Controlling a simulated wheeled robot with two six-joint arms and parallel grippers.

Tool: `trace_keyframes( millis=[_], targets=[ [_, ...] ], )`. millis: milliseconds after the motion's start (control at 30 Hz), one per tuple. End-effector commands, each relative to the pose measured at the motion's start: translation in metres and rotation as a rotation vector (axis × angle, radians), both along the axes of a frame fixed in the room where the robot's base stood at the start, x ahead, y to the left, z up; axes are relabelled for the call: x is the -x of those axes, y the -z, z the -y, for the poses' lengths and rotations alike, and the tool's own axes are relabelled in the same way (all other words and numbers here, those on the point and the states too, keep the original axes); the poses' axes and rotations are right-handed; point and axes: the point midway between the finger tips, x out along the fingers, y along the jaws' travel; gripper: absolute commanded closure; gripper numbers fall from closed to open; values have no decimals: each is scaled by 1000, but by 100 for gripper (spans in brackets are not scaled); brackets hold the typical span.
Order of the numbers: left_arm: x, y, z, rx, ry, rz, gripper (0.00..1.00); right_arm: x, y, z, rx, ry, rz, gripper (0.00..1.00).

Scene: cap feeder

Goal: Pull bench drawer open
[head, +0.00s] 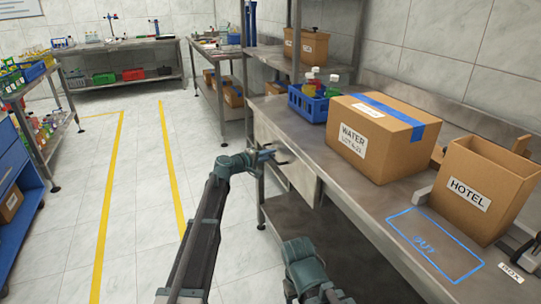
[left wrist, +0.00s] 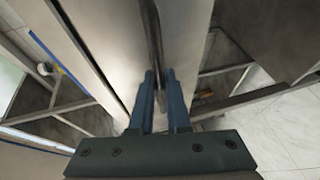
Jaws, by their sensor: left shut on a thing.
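The bench drawer (head: 304,183) is a pale metal front under the edge of the steel bench top. Whether it stands out from the bench is hard to tell. My left gripper (head: 270,154) is at the drawer's front, its fingers around the handle. In the left wrist view my left gripper (left wrist: 161,80) is shut on the dark drawer handle (left wrist: 153,30), which runs up between the fingers beside the pale panel. My right arm shows at the bottom of the head view, but its fingers are out of view.
The bench top (head: 365,195) holds a WATER box (head: 375,140), an open HOTEL box (head: 484,190), a blue crate (head: 308,105) of bottles and a blue-taped outline. A lower shelf (head: 325,240) runs under the bench. The floor (head: 145,200) to the left is clear.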

Motion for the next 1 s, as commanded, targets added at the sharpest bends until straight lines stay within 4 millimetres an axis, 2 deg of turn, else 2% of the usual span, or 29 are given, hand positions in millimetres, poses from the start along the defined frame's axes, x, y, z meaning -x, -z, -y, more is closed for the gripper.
trace_keyframes(
  millis=[267, 700, 1000],
  targets=[
    [23, 0, -43, 0, -3, -1, 100, 0, 0, 0, 0, 0, 0, 31],
    [76, 0, -153, -2, -5, -1, 100, 0, 0, 0, 0, 0, 0, 31],
    [107, 0, -218, -2, -2, 0, 100, 0, 0, 0, 0, 0, 0, 31]
  ],
)
